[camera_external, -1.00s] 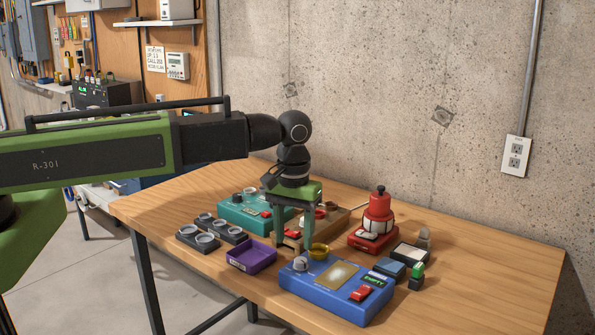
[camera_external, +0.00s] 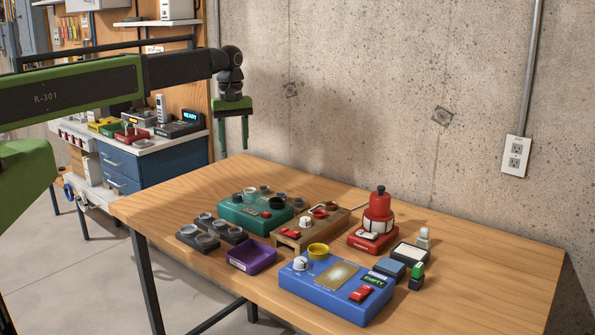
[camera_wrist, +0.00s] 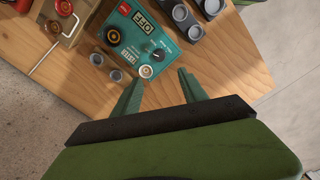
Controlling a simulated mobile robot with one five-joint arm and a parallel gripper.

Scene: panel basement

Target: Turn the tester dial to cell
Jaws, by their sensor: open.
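The tester is a teal box (camera_external: 236,217) at the back left of the wooden table. In the wrist view the tester (camera_wrist: 132,50) has a display reading OFF, a red button and a black dial (camera_wrist: 158,55) with small lettering beside it, too small to read. A round pale-rimmed fitting (camera_wrist: 146,71) is at its near corner. My gripper (camera_external: 232,147) is open and empty, pointing down, high above and left of the tester. In the wrist view my gripper (camera_wrist: 160,76) has its fingers spread, appearing just below the tester, apart from it.
A blue device (camera_external: 325,290) with a display reading EMPTY stands in front. A purple tray (camera_external: 252,258), dark cup holders (camera_external: 198,238), a wooden block (camera_external: 320,227) and a red device (camera_external: 376,216) surround the tester. The table's right side is clear.

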